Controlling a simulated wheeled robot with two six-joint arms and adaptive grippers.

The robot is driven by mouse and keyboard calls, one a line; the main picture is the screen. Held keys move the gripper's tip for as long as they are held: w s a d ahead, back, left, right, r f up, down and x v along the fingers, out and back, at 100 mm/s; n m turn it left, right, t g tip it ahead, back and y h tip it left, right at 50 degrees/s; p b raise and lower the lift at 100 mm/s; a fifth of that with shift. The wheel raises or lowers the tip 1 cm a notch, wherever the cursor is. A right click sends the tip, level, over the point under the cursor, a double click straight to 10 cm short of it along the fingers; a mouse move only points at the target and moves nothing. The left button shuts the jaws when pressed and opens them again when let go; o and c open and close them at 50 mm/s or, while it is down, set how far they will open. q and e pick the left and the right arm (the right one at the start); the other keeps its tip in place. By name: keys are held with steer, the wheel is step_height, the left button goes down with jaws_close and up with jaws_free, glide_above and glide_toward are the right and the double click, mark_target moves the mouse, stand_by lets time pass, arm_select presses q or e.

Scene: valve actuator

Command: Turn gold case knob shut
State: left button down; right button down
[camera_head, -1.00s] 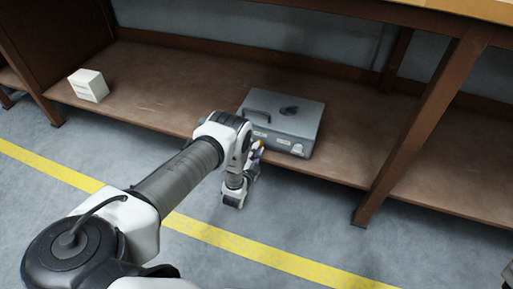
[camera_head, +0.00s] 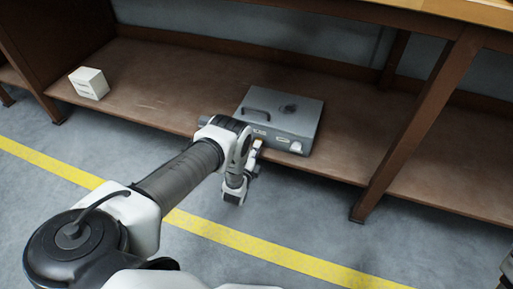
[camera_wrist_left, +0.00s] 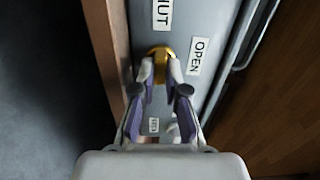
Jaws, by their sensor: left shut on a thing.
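The grey case (camera_head: 305,112) sits on the low wooden shelf, its front towards me. In the left wrist view its face (camera_wrist_left: 212,25) shows a gold knob (camera_wrist_left: 161,51), a label ending in "HUT" (camera_wrist_left: 161,12) and an "OPEN" label (camera_wrist_left: 198,57). My left gripper (camera_wrist_left: 161,72) is shut on the gold knob, a fingertip on each side of it. In the head view my left gripper (camera_head: 257,147) is at the case's front, and the knob is too small to make out clearly. My right gripper is not in view.
A small white box (camera_head: 89,83) stands at the left of the shelf (camera_head: 160,95). A brown table leg (camera_head: 410,130) stands right of the case. The floor in front is clear, with a yellow line (camera_head: 245,243). A handle (camera_head: 257,113) is on the case lid.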

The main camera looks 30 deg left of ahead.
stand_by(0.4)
arm_select(q)
steer(key=c, duration=1.2)
jaws_free()
steer(key=shift+s, duration=0.1)
steer(key=v, duration=1.2)
